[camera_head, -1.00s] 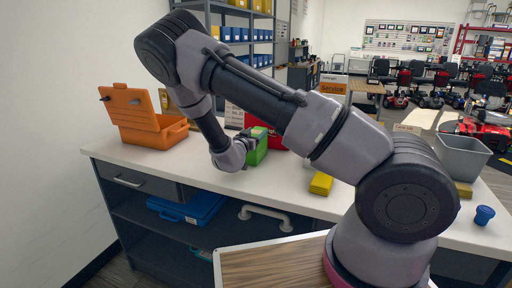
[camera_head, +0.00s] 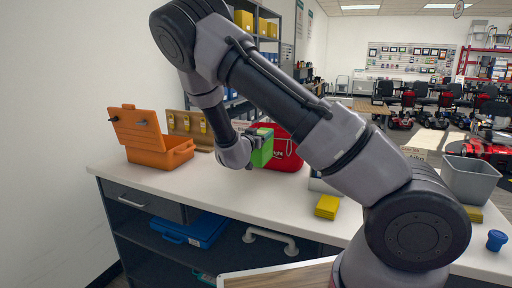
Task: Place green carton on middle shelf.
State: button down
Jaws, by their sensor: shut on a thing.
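The green carton (camera_head: 263,148) is held in my gripper (camera_head: 254,140), above the white counter and in front of a red bag. My gripper's fingers are partly hidden by my wrist, but they are shut on the carton. The counter's front has open shelving below a drawer. A middle shelf (camera_head: 147,231) shows under the drawer, with a blue case (camera_head: 190,230) lying on it at the left. A lower level is mostly dark, with a teal item on it.
An open orange toolbox (camera_head: 160,152) stands at the counter's left end. A red bag (camera_head: 285,150), yellow block (camera_head: 327,206), grey bin (camera_head: 470,180) and blue cup (camera_head: 496,240) are also on the counter.

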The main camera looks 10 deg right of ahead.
jog(key=s+d+r+n+t+y, duration=0.1)
jog(key=s+d+n+t+y, duration=0.1)
jog(key=d, duration=0.7)
jog(key=s+n+y, duration=0.1)
jog(key=s+y, duration=0.1)
jog(key=shift+r+y, duration=0.15)
jog(key=shift+y, duration=0.25)
jog(key=shift+d, duration=0.1)
